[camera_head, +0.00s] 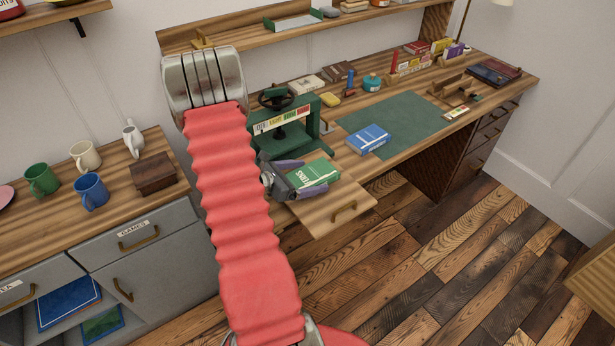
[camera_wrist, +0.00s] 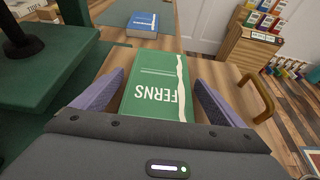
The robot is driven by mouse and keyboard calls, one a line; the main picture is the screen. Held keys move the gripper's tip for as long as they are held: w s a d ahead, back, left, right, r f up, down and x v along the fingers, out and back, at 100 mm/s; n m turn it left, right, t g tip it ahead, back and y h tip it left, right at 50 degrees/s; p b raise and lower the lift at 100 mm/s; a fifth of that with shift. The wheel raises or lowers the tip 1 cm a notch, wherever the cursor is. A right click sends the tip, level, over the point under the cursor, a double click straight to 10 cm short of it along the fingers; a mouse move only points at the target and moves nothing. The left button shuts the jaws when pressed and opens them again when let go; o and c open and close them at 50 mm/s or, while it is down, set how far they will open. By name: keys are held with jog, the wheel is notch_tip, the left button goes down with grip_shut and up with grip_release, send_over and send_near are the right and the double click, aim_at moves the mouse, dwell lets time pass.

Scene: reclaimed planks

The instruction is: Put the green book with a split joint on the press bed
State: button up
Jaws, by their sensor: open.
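The green book (camera_head: 316,172) lies flat on a pull-out wooden board at the front of the desk. In the wrist view the green book (camera_wrist: 153,88) shows the word FERNS and a pale jagged split along its right edge. My gripper (camera_head: 314,176) is open, with one purple finger on each side of the book; contact is not clear. My gripper (camera_wrist: 160,84) also shows around it in the wrist view. The green press (camera_head: 258,114) stands on the desk just behind and left of the book. Its bed (camera_wrist: 62,62) looks bare where visible in the wrist view.
The pull-out board (camera_head: 340,212) has a brass handle. Small items and books fill the desk's back. Mugs and a wooden box (camera_head: 153,175) stand on the left cabinet.

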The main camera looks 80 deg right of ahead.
jog(key=v, duration=1.2)
jog(key=shift+r, duration=0.1)
dwell(0.5)
jog(key=w+a+r+m+t+y, duration=0.2)
jog(key=w+a+r+m+t, duration=0.15)
jog(key=a+r, duration=0.45)
jog(key=w+a+r+m+t+y, duration=0.25)
jog(key=w+a+r, duration=0.2)
jog(key=a, duration=0.75)
jog(key=w+a+r+m+t+y, duration=0.1)
jog(key=a+r+t, duration=0.3)
jog(key=a, duration=0.9)
jog(key=w+a+r+m+t+y, duration=0.1)
jog(key=a+r+t+y, duration=0.3)
jog(key=a, duration=0.9)
jog(key=shift+r+m+t+y, duration=0.35)
jog(key=shift+r+m, duration=0.2)
jog(key=shift+m, duration=0.35)
jog(key=shift+a, duration=0.1)
jog(key=shift+c, duration=0.4)
